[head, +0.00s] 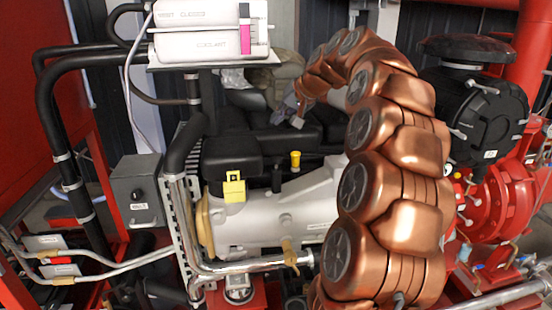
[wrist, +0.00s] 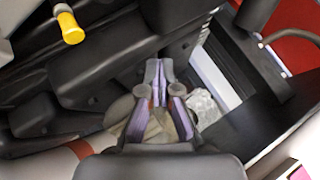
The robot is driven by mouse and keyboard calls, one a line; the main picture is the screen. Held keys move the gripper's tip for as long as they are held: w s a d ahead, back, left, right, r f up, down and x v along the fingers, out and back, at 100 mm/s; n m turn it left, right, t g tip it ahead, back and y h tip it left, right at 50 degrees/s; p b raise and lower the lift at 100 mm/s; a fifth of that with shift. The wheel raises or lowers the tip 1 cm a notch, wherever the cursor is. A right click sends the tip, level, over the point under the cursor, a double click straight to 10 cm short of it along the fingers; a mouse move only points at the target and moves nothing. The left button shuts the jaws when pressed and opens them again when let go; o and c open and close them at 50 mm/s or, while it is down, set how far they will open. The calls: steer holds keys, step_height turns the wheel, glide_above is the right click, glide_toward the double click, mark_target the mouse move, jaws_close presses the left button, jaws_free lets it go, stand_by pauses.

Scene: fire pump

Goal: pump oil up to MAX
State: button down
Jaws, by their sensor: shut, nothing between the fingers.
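My gripper (head: 290,112) is at the end of my copper arm in the head view, above and behind the engine top. In the wrist view, my gripper (wrist: 158,72) has its fingers together with nothing between them. The grey engine block (head: 285,215) stands below, with black covers on top. A yellow cap (head: 295,157) stands upright on the engine, and a yellow-topped part also shows in the wrist view (wrist: 70,28). It is apart from my fingers. A yellow tag-like piece (head: 234,186) sits on the engine's left end. I cannot make out an oil pump or a MAX mark.
A white tank (head: 200,45) marked coolant, with a pink level gauge (head: 246,40), stands at upper left. A grey box with a knob (head: 137,190) is at left. Black and silver pipes crowd the left. A black filter housing (head: 480,115) and red pump (head: 500,205) are at right.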

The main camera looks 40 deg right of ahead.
steer(key=shift+f, duration=0.2)
steer(key=b, duration=0.3)
glide_above(275, 157)
steer(key=s, duration=0.1)
step_height(275, 157, down, 7)
steer(key=shift+s, duration=0.1)
steer(key=shift+d+f+b, duration=0.15)
steer(key=shift+f+b, duration=0.5)
steer(key=shift+f, duration=0.1)
steer(key=shift+f, duration=0.15)
stand_by(0.6)
steer(key=shift+f+b, duration=0.25)
steer(key=shift+b, duration=0.15)
steer(key=shift+f+b, duration=0.7)
steer(key=shift+f, duration=0.4)
stand_by(1.2)
stand_by(0.3)
steer(key=shift+r+p, duration=0.6)
steer(key=shift+r, duration=0.9)
